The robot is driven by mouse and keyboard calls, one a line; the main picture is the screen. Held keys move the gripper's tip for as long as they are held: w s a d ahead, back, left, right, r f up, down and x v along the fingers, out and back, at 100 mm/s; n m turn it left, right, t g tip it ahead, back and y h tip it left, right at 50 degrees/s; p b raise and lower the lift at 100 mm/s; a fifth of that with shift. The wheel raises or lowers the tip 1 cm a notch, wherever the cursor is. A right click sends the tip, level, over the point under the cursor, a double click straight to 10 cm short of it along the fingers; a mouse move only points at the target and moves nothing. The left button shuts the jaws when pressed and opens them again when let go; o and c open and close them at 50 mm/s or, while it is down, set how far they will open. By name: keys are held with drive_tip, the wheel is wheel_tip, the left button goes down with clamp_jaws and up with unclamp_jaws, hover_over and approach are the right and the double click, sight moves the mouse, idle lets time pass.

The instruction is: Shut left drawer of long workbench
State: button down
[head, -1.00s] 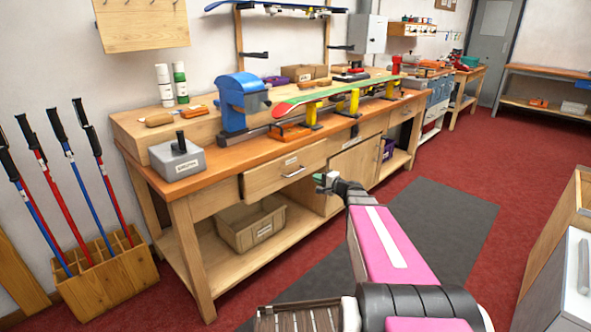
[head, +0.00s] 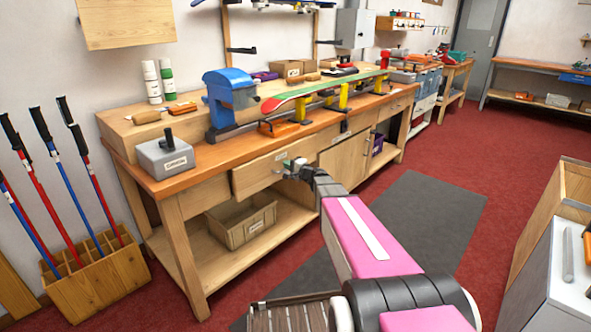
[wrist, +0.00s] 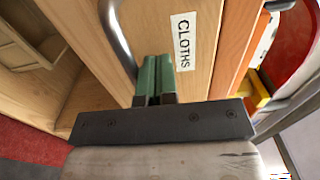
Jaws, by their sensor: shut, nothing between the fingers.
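The left drawer (head: 252,178) of the long workbench (head: 190,158) has a pale wood front under the orange-brown top, in the head view. Its front seems to stand a little proud of the bench; the exact gap cannot be told. My gripper (head: 288,168) is in front of the drawer's right half and hides part of it. In the wrist view, the green fingers of my gripper (wrist: 153,78) are shut and empty. They are at the drawer front (wrist: 200,75), between the metal handle (wrist: 120,38) and the "CLOTHS" label (wrist: 183,42). Contact cannot be told.
A pole rack (head: 98,285) stands at left, a white-topped cabinet (head: 565,275) at right. The grey floor mat (head: 420,215) is clear.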

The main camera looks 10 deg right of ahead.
sight(278, 160)
drive_tip(key=shift+x, duration=0.8)
drive_tip(key=shift+x, duration=2.4)
drive_tip(key=shift+w, duration=0.1)
